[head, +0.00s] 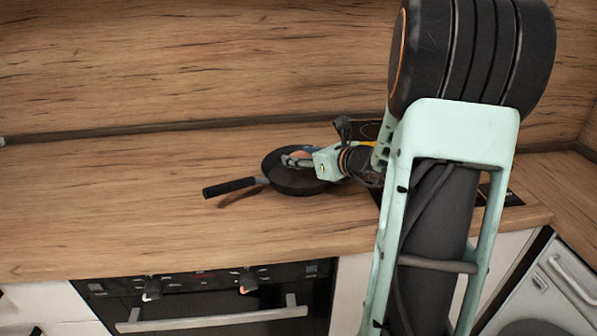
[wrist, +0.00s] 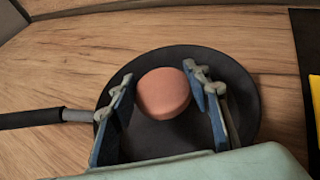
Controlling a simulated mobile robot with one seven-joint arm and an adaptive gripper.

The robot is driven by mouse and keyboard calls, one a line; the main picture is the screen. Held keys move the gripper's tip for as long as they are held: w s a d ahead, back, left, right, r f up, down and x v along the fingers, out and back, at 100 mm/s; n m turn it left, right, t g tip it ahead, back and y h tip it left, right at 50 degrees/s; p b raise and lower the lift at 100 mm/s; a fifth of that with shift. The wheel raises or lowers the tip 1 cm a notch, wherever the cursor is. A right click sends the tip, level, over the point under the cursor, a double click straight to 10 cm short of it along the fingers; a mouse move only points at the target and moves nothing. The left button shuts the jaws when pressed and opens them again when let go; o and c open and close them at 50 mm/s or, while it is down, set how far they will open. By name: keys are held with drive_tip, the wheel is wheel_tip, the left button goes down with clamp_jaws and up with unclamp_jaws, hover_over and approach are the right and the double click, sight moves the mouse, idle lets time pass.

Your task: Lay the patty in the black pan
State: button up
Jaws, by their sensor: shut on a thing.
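The black pan (head: 290,187) stands on the wooden counter, its handle pointing left. It fills the middle of the wrist view (wrist: 235,95), with its handle at the left. The patty (wrist: 163,93), a round pinkish-brown disc, shows between my fingers, over the inside of the pan. My gripper (wrist: 159,74) is shut on the patty, though a gap seems to show beside the left finger. In the head view my gripper (head: 299,160) reaches over the pan from the right and mostly hides the patty. Whether the patty touches the pan floor I cannot tell.
A black hob (wrist: 304,50) lies right of the pan, with a yellow thing (wrist: 315,97) at the wrist view's edge. The wooden splashback (head: 180,65) rises behind. The counter left of the pan (head: 110,190) is clear. An oven (head: 210,300) is below.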

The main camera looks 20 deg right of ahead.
sight(301, 175)
drive_tip(key=shift+w+f, duration=0.25)
drive_tip(key=shift+f, duration=0.2)
drive_tip(key=shift+w+d+f+b, duration=0.1)
drive_tip(key=shift+f+b, duration=1.05)
drive_tip(key=shift+f, duration=0.3)
drive_tip(key=shift+f, duration=0.1)
drive_tip(key=shift+f+b, duration=0.2)
drive_tip(key=shift+b, duration=0.1)
drive_tip(key=o, duration=1.2)
drive_tip(key=shift+r, duration=0.1)
drive_tip(key=shift+s+d+r+p, duration=0.1)
drive_tip(key=shift+s+r+p, duration=0.1)
drive_tip(key=shift+r+p, duration=0.2)
drive_tip(key=p+v, duration=0.1)
drive_tip(key=v, duration=1)
drive_tip(key=shift+s, duration=0.3)
